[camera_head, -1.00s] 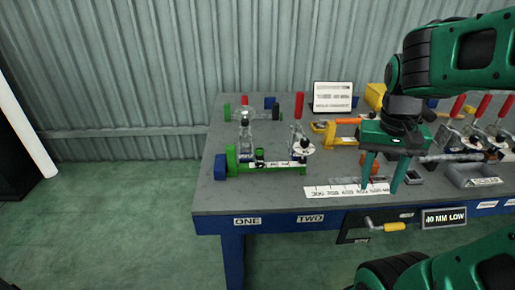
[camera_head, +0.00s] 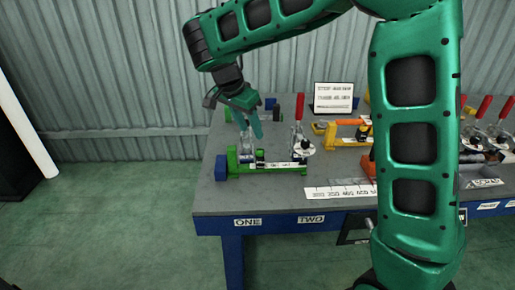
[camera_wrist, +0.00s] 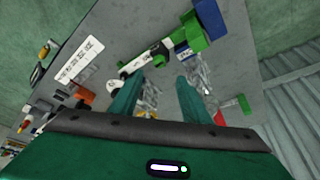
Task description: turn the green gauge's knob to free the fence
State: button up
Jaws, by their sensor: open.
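The green gauge (camera_head: 285,169) lies along the left front part of the table, with a green upright block (camera_head: 233,158) and a blue block (camera_head: 220,166) at its left end. I cannot tell which part is the fence. My gripper (camera_head: 250,130) is open and empty, above and behind the gauge's left half, by a grey metal clamp (camera_head: 246,149). In the wrist view my gripper (camera_wrist: 158,80) points toward the gauge, apart from the knob.
A red-handled clamp (camera_head: 298,131) stands at the gauge's right end. A white ruler strip (camera_head: 335,192) lies in front. A yellow-orange tool (camera_head: 325,130), a sign (camera_head: 333,97) and more red-handled clamps (camera_head: 485,108) stand farther right. Bare table (camera_head: 215,195) shows at the front left.

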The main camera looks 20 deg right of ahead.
aim_at(260, 150)
jog(key=x, duration=1)
jog(key=shift+d+f, duration=0.1)
jog(key=shift+f, duration=0.05)
jog(key=shift+c, duration=0.4)
jog(key=c, duration=1)
